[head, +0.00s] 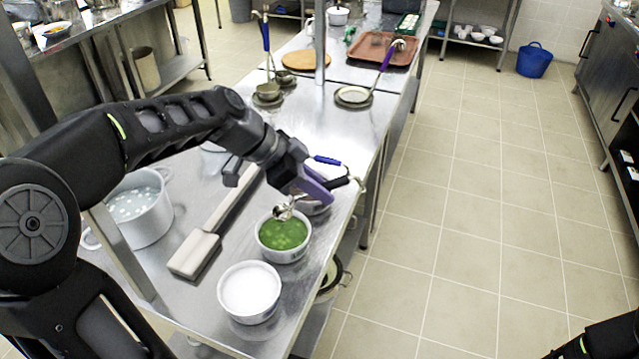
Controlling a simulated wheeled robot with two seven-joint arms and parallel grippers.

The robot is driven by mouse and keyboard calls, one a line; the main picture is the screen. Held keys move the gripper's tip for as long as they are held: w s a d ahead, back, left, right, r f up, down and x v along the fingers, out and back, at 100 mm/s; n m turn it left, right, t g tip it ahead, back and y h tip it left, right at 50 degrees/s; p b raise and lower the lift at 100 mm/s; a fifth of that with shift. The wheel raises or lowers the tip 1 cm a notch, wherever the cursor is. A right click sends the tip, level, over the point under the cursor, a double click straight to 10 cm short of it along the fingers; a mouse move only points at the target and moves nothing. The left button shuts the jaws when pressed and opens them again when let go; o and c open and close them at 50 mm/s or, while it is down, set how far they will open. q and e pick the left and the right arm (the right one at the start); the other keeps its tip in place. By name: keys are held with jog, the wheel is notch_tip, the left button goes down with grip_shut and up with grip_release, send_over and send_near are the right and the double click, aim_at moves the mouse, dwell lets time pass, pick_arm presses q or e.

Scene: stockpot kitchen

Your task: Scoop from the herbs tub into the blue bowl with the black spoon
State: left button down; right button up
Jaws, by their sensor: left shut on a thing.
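The herbs tub (264,250) is a pale round tub of green contents near the front of the steel table. My left gripper (322,186) is above and just right of it, shut on the black spoon, whose dark handle (341,183) sticks out to the right. A metal spoon bowl (284,212) hangs low over the tub's back edge; I cannot tell whether it touches the herbs. No blue bowl is clearly seen on the table. My right gripper is not in view; only a dark part of that arm shows at bottom right.
A tub of white contents (250,292) stands in front of the herbs. A partly hidden container and a blue handle (328,160) are behind. A stockpot (147,213) and a long grey utensil (196,253) lie left. A post (319,45) rises from the table.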

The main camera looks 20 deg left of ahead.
pick_arm(q)
jog(key=shift+w+f, duration=0.1)
notch_tip(320, 180, down, 6)
jog(key=b, duration=0.4)
jog(key=shift+f+b, duration=0.95)
jog(key=shift+b, duration=0.25)
jog(key=shift+a, duration=0.15)
dwell(0.8)
jog(key=shift+s+a+b, duration=0.25)
jog(key=shift+s+b, duration=0.1)
jog(key=shift+b, duration=0.05)
jog(key=shift+r, duration=0.15)
dwell(0.5)
